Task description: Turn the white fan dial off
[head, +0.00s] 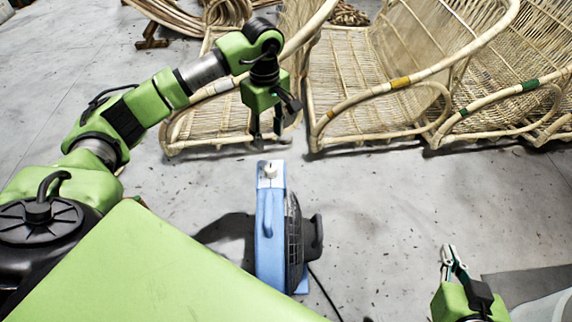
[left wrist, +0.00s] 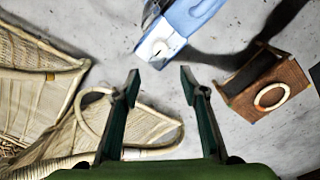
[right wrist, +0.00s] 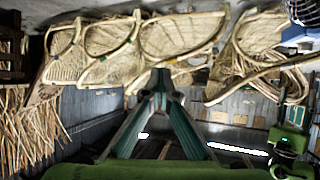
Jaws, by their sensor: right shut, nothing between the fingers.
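A blue fan (head: 268,225) stands on the floor at the middle of the head view. The white dial (head: 270,171) is on its top face, and the dial also shows at the top middle of the left wrist view (left wrist: 160,49). My left gripper (head: 266,140) hangs above and just beyond the dial in the head view, pointing down. In the left wrist view its fingers (left wrist: 158,80) are apart with nothing between them, and the dial lies beyond the fingertips, not touched. My right gripper (head: 448,252) is at the lower right, shut and empty, away from the fan.
Rattan chair frames (head: 385,85) stand in a row behind the fan. A black cable (head: 325,290) runs from the fan across the floor. A brown box with a round ring (left wrist: 268,88) shows in the left wrist view.

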